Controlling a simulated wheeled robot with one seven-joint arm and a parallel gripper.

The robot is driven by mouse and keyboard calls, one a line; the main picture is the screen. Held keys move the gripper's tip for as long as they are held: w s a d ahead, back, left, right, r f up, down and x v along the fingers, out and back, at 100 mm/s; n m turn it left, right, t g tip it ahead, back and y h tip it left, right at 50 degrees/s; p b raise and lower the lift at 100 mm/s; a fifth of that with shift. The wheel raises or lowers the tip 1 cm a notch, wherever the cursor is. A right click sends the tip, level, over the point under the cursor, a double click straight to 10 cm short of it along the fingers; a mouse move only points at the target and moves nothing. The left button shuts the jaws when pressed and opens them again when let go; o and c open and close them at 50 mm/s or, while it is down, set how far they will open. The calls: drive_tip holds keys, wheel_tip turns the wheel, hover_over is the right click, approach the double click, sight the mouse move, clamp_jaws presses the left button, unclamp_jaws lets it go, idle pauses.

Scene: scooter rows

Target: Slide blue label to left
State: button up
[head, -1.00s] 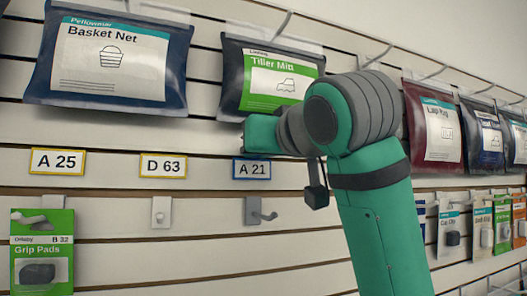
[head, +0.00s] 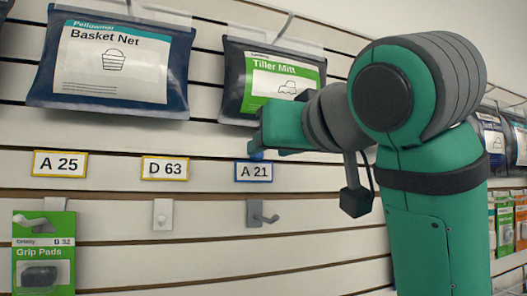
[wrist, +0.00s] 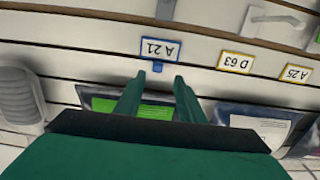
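The blue-edged label A 21 (head: 254,171) sits on a slat of the wall below the Tiller Mitt pouch. A small blue tab (wrist: 157,66) sticks out from its upper edge; the wrist view is upside down, so the tab shows below the label (wrist: 160,48) there. My gripper (wrist: 158,80) is open and empty, with its two green fingers apart on either side of the tab's line. In the head view my gripper (head: 258,143) is just above the label. I cannot tell whether the fingertips reach around the tab.
Yellow-edged labels D 63 (head: 165,168) and A 25 (head: 60,164) stand left of A 21, with bare slat between them. The Tiller Mitt pouch (head: 288,80) hangs above. A grey hook (head: 262,212) is below the blue label.

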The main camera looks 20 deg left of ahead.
drive_tip(key=shift+v, duration=2.05)
